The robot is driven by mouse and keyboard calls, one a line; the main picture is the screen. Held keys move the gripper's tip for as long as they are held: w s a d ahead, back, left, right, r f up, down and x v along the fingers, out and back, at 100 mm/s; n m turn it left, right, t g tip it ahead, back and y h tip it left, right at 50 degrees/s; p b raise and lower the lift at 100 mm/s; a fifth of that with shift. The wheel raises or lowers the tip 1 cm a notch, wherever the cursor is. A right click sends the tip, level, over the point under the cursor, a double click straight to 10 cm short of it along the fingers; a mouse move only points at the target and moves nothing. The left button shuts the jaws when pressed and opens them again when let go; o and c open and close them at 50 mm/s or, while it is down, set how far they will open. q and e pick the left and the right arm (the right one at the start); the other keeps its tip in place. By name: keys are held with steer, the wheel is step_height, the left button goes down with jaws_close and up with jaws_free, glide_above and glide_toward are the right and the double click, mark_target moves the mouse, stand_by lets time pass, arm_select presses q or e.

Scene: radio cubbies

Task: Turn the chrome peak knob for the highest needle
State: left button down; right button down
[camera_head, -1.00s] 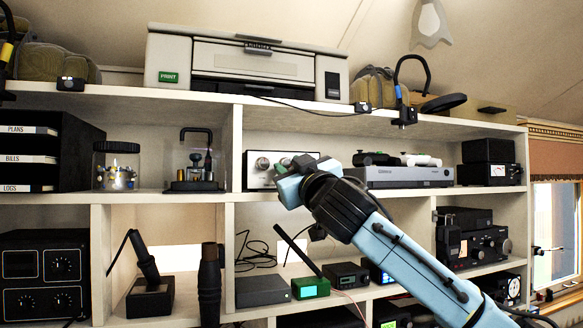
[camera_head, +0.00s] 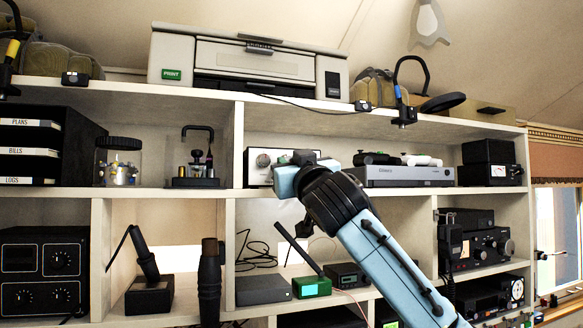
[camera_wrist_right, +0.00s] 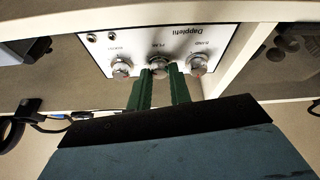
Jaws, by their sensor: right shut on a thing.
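The white-faced Dapplefil unit (camera_head: 255,178) stands on the middle shelf, mostly covered by my right arm. In the right wrist view its panel (camera_wrist_right: 185,42) appears upside down, with a row of three chrome knobs. The middle one, under the PEAK label, is the peak knob (camera_wrist_right: 158,63). My right gripper (camera_wrist_right: 160,74) has its green fingers on both sides of this knob and is shut on it. In the head view the right gripper (camera_head: 292,160) is at the panel, its fingertips hidden. A small black box with a white meter (camera_head: 499,171) stands farther right; its needle is too small to read.
The neighbouring chrome knobs (camera_wrist_right: 121,68) and BAND (camera_wrist_right: 197,63) flank my fingers closely. A grey device (camera_head: 405,177) sits right of the unit. A shelf divider (camera_head: 237,150) stands just left of it. A dark microphone-like object (camera_head: 209,285) rises in front of the lower shelves.

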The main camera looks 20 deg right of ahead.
steer(key=c, duration=1.3)
jaws_free()
steer(key=b+v, duration=0.5)
steer(key=v, duration=0.8)
steer(key=shift+s, duration=0.25)
